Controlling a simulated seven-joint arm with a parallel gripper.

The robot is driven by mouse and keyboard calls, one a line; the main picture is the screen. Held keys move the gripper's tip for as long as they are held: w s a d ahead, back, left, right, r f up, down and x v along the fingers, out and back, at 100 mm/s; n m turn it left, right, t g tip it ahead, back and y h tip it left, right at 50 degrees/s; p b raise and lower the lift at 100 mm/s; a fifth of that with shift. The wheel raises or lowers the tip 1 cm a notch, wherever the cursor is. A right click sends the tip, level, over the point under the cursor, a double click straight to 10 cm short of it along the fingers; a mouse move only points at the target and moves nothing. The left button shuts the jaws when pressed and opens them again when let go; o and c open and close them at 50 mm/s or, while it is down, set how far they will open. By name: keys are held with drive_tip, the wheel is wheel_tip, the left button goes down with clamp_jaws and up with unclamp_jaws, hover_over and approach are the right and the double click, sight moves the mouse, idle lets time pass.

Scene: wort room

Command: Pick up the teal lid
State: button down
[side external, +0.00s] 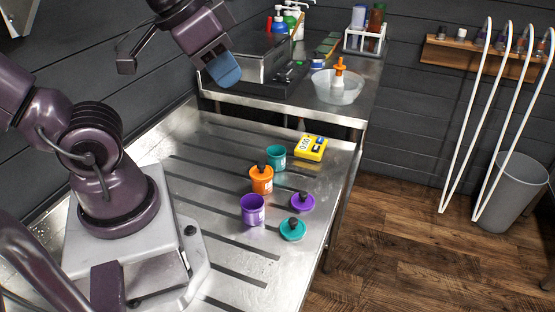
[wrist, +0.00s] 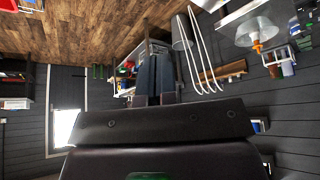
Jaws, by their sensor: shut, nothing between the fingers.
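The teal lid (side external: 292,229), with a dark knob on top, lies on the grooved metal table in the side view. It is in front of the purple lid (side external: 302,202) and right of the open purple cup (side external: 252,210). The shut fingers also show in the wrist view (wrist: 155,60); I cannot make out the teal lid there.
A yellow device (side external: 310,148) sits behind the cups. On the rear counter are a clear bowl (side external: 337,88) with an orange-topped bottle and a white bottle rack (side external: 365,38). A grey bin (side external: 511,192) stands on the floor at right. The table's front is bare metal.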

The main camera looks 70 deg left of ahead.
drive_tip(key=shift+c, duration=0.7)
unclamp_jaws()
drive_tip(key=shift+f, duration=0.1)
drive_tip(key=n+g, duration=0.6)
drive_tip(key=n, duration=0.5)
hover_over(293, 222)
wheel_tip(293, 222, down, 22)
drive_tip(key=f, duration=0.7)
drive_tip(key=shift+w+a+f, duration=0.15)
drive_tip(key=shift+w+f, duration=0.1)
drive_tip(key=shift+s+d+f, duration=0.1)
drive_tip(key=shift+s+f, duration=0.05)
drive_tip(key=shift+f, duration=1.2)
drive_tip(key=shift+s+d+f, duration=0.1)
drive_tip(key=shift+f, duration=1.2)
